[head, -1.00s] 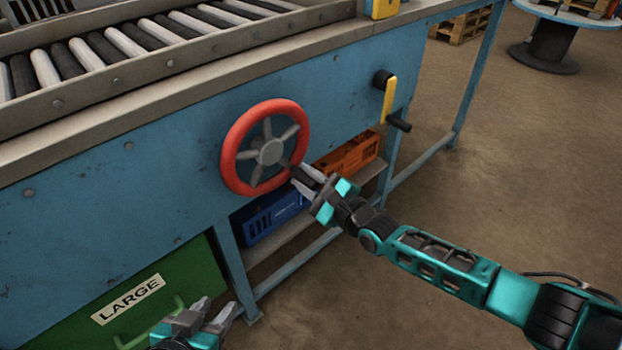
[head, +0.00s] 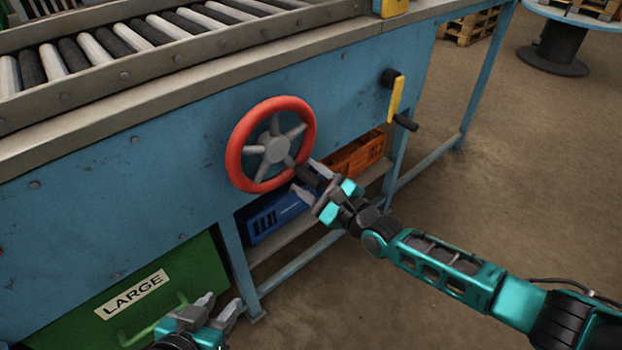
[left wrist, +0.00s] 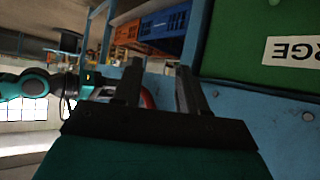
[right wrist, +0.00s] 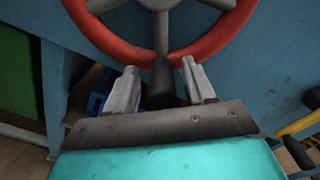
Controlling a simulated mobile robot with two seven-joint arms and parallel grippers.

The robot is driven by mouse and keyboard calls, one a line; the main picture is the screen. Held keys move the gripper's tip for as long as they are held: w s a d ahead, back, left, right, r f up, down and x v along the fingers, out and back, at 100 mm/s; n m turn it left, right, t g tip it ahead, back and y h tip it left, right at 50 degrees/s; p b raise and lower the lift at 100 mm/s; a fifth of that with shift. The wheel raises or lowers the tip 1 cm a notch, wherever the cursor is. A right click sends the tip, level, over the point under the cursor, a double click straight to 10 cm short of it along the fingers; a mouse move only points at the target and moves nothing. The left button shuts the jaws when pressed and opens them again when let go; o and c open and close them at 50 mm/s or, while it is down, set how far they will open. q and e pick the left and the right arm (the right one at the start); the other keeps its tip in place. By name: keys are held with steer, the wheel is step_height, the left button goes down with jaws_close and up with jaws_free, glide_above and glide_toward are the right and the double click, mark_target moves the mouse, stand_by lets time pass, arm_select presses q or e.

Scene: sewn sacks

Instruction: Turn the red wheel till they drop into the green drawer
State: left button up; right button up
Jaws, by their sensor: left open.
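The red wheel (head: 237,149) with grey spokes and hub is mounted on the blue front panel; its rim also shows in the right wrist view (right wrist: 215,40). A dark handle (right wrist: 162,82) stands out at its lower right in the head view. My right gripper (head: 308,178) is open, its fingers either side of that handle with gaps visible. The green drawer (head: 75,318), labelled LARGE, is at the lower left, looking shut. My left gripper (head: 217,308) is open and empty near the drawer's green handle (head: 150,330). No sacks are visible.
A roller conveyor (head: 130,40) runs along the top. A yellow lever with a black grip (head: 397,98) is right of the wheel. Blue (head: 275,214) and orange (head: 360,156) crates sit on a low shelf behind my right gripper. Floor at right is open.

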steer(key=shift+s+d, duration=0.15)
steer(key=shift+d, duration=0.05)
arm_select(q)
steer(key=a+r+p, duration=0.1)
steer(key=p, duration=0.2)
steer(key=shift+s, duration=0.2)
arm_select(e)
steer(key=v, duration=1.2)
steer(key=shift+s+d, duration=0.15)
steer(key=shift+d, duration=0.05)
arm_select(q)
steer(key=shift+r, duration=0.15)
arm_select(e)
steer(key=shift+a, duration=0.1)
